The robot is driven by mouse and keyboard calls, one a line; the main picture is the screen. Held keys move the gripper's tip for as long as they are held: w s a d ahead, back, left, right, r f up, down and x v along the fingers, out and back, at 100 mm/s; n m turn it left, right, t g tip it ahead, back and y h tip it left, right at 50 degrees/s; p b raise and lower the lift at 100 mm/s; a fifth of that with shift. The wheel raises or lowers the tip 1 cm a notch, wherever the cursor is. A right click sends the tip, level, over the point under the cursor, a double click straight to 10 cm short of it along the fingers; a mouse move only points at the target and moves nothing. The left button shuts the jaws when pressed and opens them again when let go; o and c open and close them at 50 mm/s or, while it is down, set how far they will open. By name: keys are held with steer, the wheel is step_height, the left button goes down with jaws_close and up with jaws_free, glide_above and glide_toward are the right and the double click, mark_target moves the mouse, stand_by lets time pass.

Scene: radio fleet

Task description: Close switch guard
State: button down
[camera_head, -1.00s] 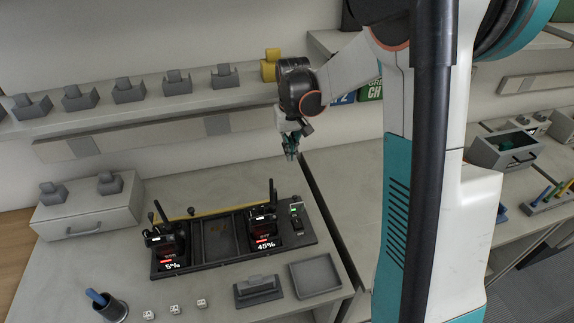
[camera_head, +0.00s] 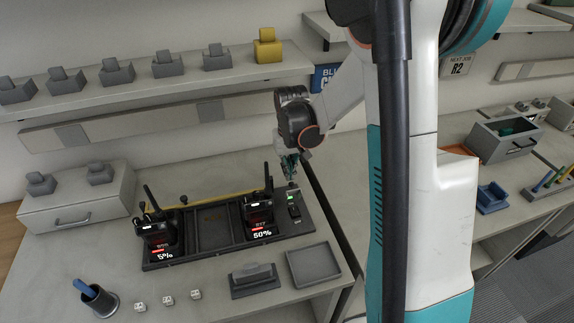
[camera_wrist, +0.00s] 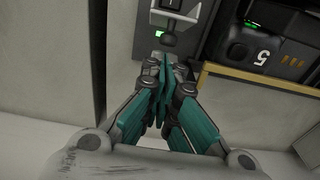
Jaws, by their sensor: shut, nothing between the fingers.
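The switch unit (camera_head: 294,207) sits at the right end of the black charging dock, with a green light showing. In the wrist view a pale switch plate (camera_wrist: 175,6) shows at the top, with a dark rounded knob (camera_wrist: 169,39) below it and a green glow beside it. I cannot tell for certain which part is the guard or how far it stands open. My gripper (camera_head: 291,177) is shut and empty, just above and behind the switch unit. In the wrist view its teal fingertips (camera_wrist: 163,66) are together just below the knob; contact is unclear.
Two radios stand in the charging dock (camera_head: 212,219), reading 5% and 50%; the right radio (camera_head: 257,211) is close to my gripper. An empty grey tray (camera_head: 313,263) lies in front. A drawer box (camera_head: 78,203) stands left, and a shelf (camera_head: 150,92) runs behind.

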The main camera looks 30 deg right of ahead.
mark_target(292, 185)
steer(key=shift+s, duration=0.1)
stand_by(0.3)
steer(key=shift+s+r+t, duration=0.1)
steer(key=shift+s+t, duration=0.2)
steer(key=shift+t, duration=0.1)
steer(key=shift+s+a+t, duration=0.1)
steer(key=shift+s+t, duration=0.15)
steer(key=shift+t, duration=0.05)
steer(key=shift+s+a+t+h+b, duration=0.15)
steer(key=shift+s+t+b, duration=0.25)
steer(key=shift+s+t, duration=0.25)
steer(key=shift+s+a+t+h+b, duration=0.15)
steer(key=shift+s+t+b, duration=0.2)
steer(key=shift+s+t, duration=0.25)
steer(key=shift+s+a+t+b, duration=0.15)
steer(key=shift+s+t+b, duration=0.2)
steer(key=shift+s, duration=0.45)
steer(key=shift+s+a+f+b, duration=0.2)
steer(key=shift+s+f+b, duration=0.5)
steer(key=shift+s, duration=0.4)
steer(key=shift+s+a+f+b, duration=0.2)
steer(key=shift+s+f+b, duration=0.5)
steer(key=shift+s, duration=0.35)
steer(key=shift+s+a+f, duration=0.1)
steer(key=shift+s+f, duration=0.3)
steer(key=shift+s+f+b, duration=0.2)
steer(key=shift+f+b, duration=0.1)
steer(key=shift+b, duration=0.1)
